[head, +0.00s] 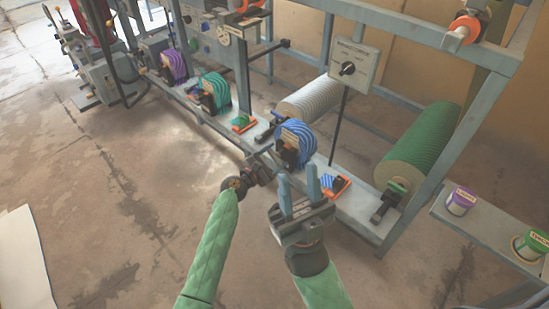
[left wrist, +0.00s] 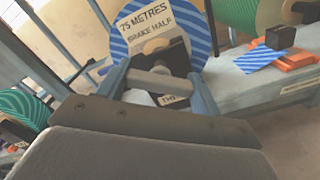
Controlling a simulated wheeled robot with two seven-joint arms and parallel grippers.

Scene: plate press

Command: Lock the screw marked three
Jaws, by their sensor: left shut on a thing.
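The blue striped spool (head: 297,143) stands on the low shelf of the rack. In the left wrist view it bears a card (left wrist: 158,27) reading "75 METRES BRAKE HALF". Below the card is a dark block with a small plate (left wrist: 170,100) whose visible letters look like "THR", the rest hidden. My left gripper (head: 266,160) is at the spool's front. In the left wrist view its fingers are on either side of a grey bar (left wrist: 160,82), apparently the screw's handle, and shut on it. My right gripper (head: 300,187) is open and empty, in front of the shelf.
Purple (head: 174,66) and green (head: 215,92) spools stand further left on the shelf. A big green roll (head: 425,145) and a pale roll (head: 310,97) lie behind. An orange block with a blue striped tag (head: 334,185) sits right of the blue spool.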

